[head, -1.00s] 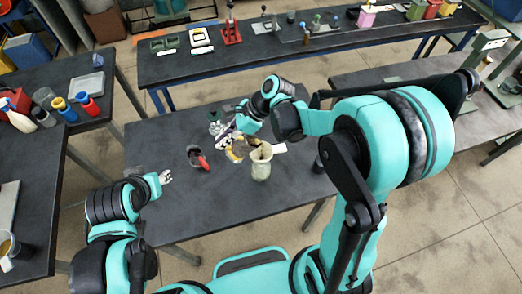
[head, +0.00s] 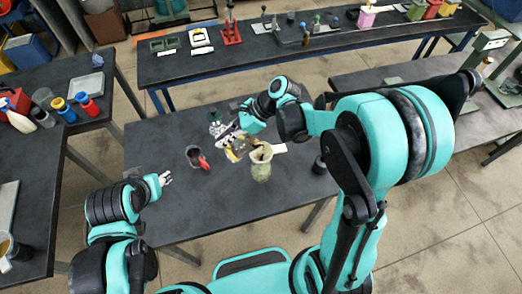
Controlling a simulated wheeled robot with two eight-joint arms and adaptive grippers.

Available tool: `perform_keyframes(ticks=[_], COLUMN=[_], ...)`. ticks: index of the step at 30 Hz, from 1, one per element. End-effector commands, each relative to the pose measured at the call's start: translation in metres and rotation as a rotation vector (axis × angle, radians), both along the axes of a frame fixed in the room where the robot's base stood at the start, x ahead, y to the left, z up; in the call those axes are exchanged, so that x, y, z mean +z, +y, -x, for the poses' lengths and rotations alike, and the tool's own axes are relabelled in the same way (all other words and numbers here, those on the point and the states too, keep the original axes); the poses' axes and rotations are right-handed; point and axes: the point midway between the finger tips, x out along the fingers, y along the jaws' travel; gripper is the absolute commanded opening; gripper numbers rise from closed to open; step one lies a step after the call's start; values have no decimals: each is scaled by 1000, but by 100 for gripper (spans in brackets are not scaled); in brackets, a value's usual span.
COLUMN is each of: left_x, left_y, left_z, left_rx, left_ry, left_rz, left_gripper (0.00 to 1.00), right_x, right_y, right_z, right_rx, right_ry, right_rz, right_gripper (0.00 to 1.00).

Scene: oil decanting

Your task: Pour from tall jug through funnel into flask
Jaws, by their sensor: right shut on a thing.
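My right gripper (head: 231,136) is over the middle table, shut on a small clear, amber-tinted vessel (head: 238,151) that looks like the tall jug. This vessel is tilted, and the fingers partly cover it. Just to its right stands a pale, greenish-beige vessel (head: 261,171), which looks like the flask, with amber-brown at its mouth; I cannot make out a separate funnel. Whether the two vessels touch, or any liquid flows, is too small to tell. My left gripper (head: 166,179) is empty near the table's left side, its fingers seeming apart.
A dark cup with a red handle (head: 199,159) stands left of the vessels. A small dark-green item (head: 214,116) is behind the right gripper, and a white card (head: 279,148) lies to the right. A dark round item (head: 319,165) stands near the right edge. The table's front is clear.

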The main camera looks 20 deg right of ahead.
Motion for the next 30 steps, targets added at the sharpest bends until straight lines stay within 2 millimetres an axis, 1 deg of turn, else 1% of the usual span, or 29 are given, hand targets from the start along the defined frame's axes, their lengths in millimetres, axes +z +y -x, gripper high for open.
perform_keyframes(ticks=[30], left_x=[-2], left_y=[0], left_z=[0], left_rx=[0], left_ry=[0], left_rz=[0], left_gripper=[40], right_x=[10], right_y=[-1], right_z=[1], right_rx=[0], right_ry=[-9], right_rz=[-88], right_gripper=[0])
